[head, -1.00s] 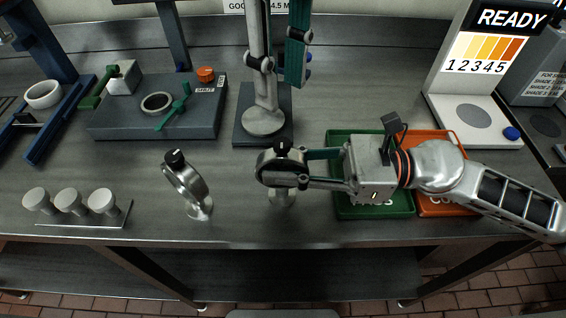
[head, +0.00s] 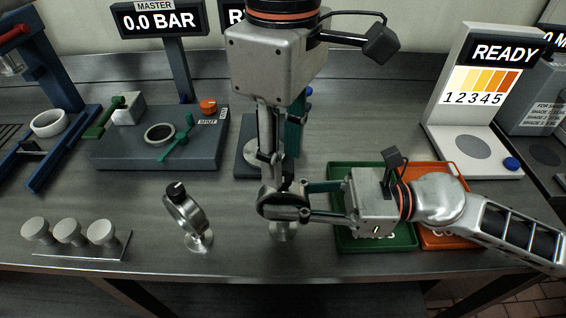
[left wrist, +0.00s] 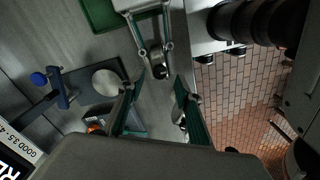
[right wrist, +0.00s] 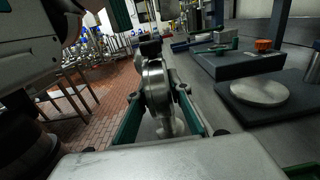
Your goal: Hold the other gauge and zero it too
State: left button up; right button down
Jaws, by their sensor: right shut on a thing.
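A round gauge with a black knob (head: 280,210) stands on a small silver foot in front of the trays. My right gripper (head: 288,203) is shut around its round body from the right. The right wrist view shows the gauge (right wrist: 157,85) upright between the fingers. My left gripper (head: 281,168) points down from above the gauge. In the left wrist view its fingers (left wrist: 156,92) are apart, with the gauge's black knob (left wrist: 160,71) just beyond the tips. The dial reading is not visible. A second, similar gauge (head: 187,212) stands tilted on its own foot to the left, untouched.
Green (head: 372,245) and orange (head: 443,238) trays lie under my right arm. A test block (head: 150,150) with a green lever and orange knob stands behind left, its display (head: 158,22) reading 0.0 BAR. Several capped pegs (head: 69,233) sit front left. A READY panel (head: 490,90) stands right.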

pick_arm(q)
jog(key=shift+f, duration=1.35)
jog(key=shift+c, duration=0.3)
grip_shut()
